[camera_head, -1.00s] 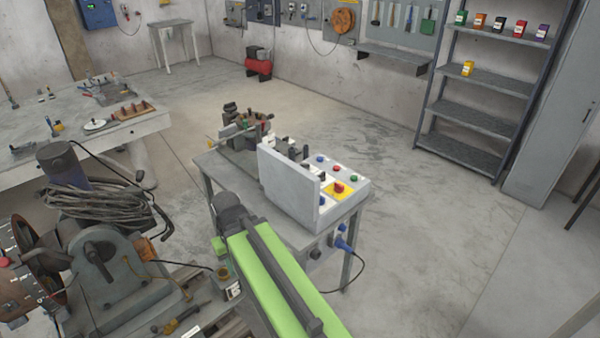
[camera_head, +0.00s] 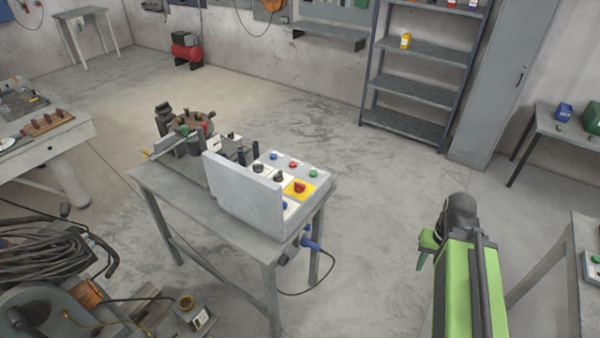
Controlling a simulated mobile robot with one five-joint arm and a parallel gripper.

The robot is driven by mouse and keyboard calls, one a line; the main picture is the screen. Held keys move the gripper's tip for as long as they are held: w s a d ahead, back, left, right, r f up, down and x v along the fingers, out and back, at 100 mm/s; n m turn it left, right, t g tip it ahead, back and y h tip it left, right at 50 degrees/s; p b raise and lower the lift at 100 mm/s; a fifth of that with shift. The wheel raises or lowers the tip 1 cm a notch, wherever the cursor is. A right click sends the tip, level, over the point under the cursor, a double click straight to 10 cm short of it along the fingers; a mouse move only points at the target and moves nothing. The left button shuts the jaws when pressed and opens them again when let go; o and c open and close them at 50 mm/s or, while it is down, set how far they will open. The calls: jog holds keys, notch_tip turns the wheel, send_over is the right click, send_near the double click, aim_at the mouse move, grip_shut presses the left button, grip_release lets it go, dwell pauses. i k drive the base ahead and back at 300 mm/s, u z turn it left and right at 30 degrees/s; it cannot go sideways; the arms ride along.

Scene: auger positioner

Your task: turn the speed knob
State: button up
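A light grey control box (camera_head: 242,195) with a raised side panel stands on a small grey table (camera_head: 180,200) in the middle of the head view. Its sloping top carries two black knobs, one farther back (camera_head: 258,168) and one nearer (camera_head: 278,178). I cannot read any labels or tell which is the speed knob. Coloured buttons and a red button on a yellow plate (camera_head: 299,188) sit beside them. My green and black arm reaches up at the lower right, well apart from the box. My gripper (camera_head: 426,252) shows only partly near its end; its fingers are not clear.
A clamped machine assembly (camera_head: 183,130) stands behind the box on the same table. A blue plug (camera_head: 311,243) and cable hang from the table's right side. Open floor (camera_head: 385,200) lies between the box and my arm. Another table (camera_head: 590,235) edges in at far right.

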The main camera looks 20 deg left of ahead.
aim_at(258, 168)
jog(key=z, duration=0.2)
jog(key=i, duration=5.5)
jog(key=z, duration=0.85)
jog(key=k, duration=0.15)
jog(key=u, duration=4.2)
jog(key=k, duration=0.15)
jog(key=u, duration=1)
jog(key=i, duration=0.35)
jog(key=u, duration=0.05)
